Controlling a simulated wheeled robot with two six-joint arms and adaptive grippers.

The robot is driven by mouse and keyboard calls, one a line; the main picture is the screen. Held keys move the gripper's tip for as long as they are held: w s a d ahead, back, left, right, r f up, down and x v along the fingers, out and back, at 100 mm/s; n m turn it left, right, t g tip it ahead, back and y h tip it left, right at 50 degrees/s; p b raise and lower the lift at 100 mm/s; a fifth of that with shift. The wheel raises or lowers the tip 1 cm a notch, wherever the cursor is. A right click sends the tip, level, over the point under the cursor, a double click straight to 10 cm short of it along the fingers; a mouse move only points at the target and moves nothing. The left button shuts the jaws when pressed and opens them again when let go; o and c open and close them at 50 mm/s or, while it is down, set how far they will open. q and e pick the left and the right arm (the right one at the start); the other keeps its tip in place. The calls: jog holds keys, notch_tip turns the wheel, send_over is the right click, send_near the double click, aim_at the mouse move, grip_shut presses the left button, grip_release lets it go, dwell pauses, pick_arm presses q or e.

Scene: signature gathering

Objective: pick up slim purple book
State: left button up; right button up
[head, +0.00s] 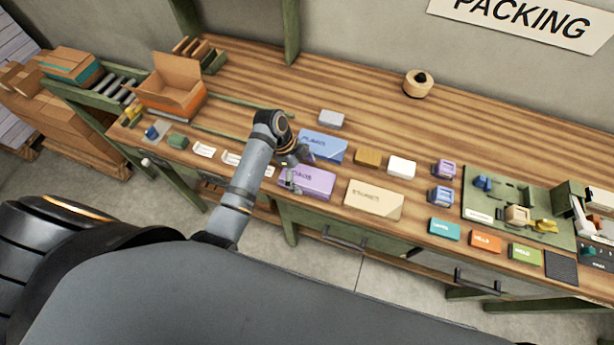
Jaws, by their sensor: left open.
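The slim purple book (312,184) lies flat near the front edge of the bench, with pale lettering on its top. My left arm comes in from the lower left. My left gripper (292,172) is open and empty at the book's left end. It hides part of that end, and I cannot tell whether it touches the book. My right gripper is not in view.
A blue flat box (326,146) lies just behind the purple book, and a cream one (374,199) lies to its right. Small blocks and coloured cards lie further right. An open carton (171,88) stands at the left.

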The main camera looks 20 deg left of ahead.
pick_arm(q)
jog(key=shift+d+f, duration=0.2)
jog(key=shift+f, duration=0.15)
jog(key=c, duration=1.3)
jog(key=shift+r, duration=0.1)
jog(key=shift+w+r+b, duration=0.1)
jog(key=shift+r+b, duration=0.1)
jog(key=shift+b, duration=0.1)
jog(key=v, duration=0.1)
jog(key=b+v, duration=0.1)
jog(key=shift+d+r, duration=0.1)
jog(key=shift+r, duration=0.35)
jog(key=a+r, duration=0.1)
jog(key=s+a+r+b, duration=0.1)
jog(key=s+a+r, duration=0.1)
jog(key=r, duration=0.1)
jog(key=shift+a+r, duration=0.1)
jog(key=shift+r, duration=0.05)
jog(key=shift+s+a+r+b, duration=0.25)
jog(key=shift+s+a+r, duration=0.6)
jog(key=shift+a, duration=0.6)
jog(key=shift+s+a+r+b, duration=0.25)
jog(key=shift+s+a+r, duration=0.65)
jog(key=shift+a, duration=0.5)
jog(key=shift+s+a+r+b, duration=0.25)
jog(key=shift+s+a+r, duration=0.6)
jog(key=shift+a, duration=0.6)
